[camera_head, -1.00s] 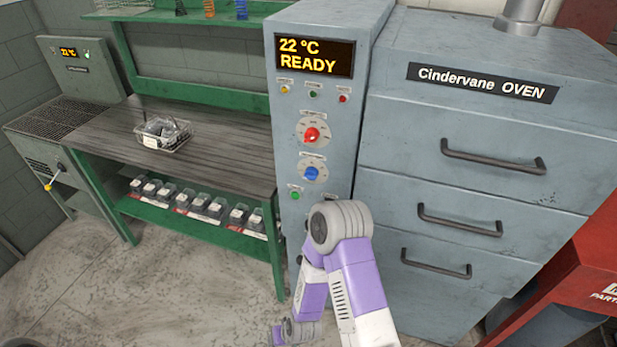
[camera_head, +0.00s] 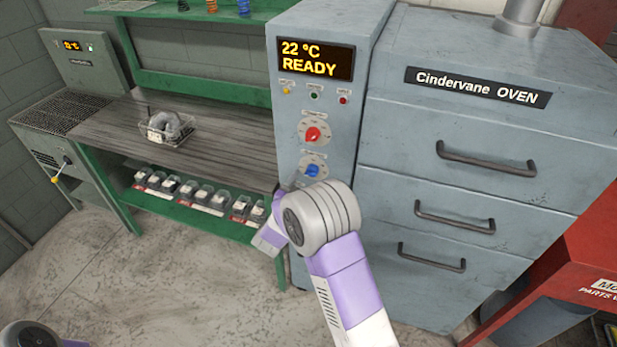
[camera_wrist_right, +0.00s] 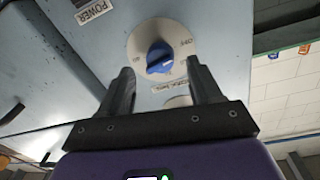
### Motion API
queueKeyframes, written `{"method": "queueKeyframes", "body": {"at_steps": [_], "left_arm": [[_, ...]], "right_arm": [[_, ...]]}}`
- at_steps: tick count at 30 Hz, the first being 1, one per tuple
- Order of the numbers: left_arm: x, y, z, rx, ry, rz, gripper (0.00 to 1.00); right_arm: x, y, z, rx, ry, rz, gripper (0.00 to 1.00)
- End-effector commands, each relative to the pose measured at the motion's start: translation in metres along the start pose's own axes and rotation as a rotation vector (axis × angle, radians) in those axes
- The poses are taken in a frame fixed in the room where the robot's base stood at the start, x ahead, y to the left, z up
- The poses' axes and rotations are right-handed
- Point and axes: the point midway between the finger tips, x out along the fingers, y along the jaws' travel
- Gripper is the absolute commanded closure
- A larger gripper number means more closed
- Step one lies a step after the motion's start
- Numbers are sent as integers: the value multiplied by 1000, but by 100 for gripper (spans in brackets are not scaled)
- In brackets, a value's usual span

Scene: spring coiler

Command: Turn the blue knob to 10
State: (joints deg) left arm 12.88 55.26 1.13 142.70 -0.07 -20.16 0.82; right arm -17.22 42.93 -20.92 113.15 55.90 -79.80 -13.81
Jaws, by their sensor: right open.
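The blue knob (camera_head: 312,171) sits on a pale round dial on the front of the grey oven control panel, below a red knob (camera_head: 312,135). In the right wrist view the blue knob (camera_wrist_right: 160,56) shows close up; its dial numbers are too blurred to read surely. My right gripper (camera_wrist_right: 160,68) is open, with one finger on each side of the knob in that view. A gap seems to remain between fingertips and knob; contact is not visible. My left gripper is out of view.
The panel display (camera_head: 315,60) reads 22 °C READY. Oven drawers with protruding handles (camera_head: 485,160) are at right. A workbench (camera_head: 225,140) with a wire basket (camera_head: 165,140) stands at left. A red cabinet (camera_head: 570,270) is at lower right.

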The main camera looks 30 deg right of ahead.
Motion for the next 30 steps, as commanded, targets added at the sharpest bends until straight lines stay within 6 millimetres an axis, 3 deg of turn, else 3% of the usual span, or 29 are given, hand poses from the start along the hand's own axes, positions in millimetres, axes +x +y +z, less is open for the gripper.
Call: {"method": "queueKeyframes", "body": {"at_steps": [6,16,26,30], "left_arm": [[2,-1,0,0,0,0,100],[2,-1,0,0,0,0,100],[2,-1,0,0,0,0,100],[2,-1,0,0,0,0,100]], "right_arm": [[23,0,1,-1,-1,-1,36],[27,0,1,-1,-2,-2,38],[26,-1,1,-1,-2,-3,88],[26,-1,1,3,-2,-3,90]]}}
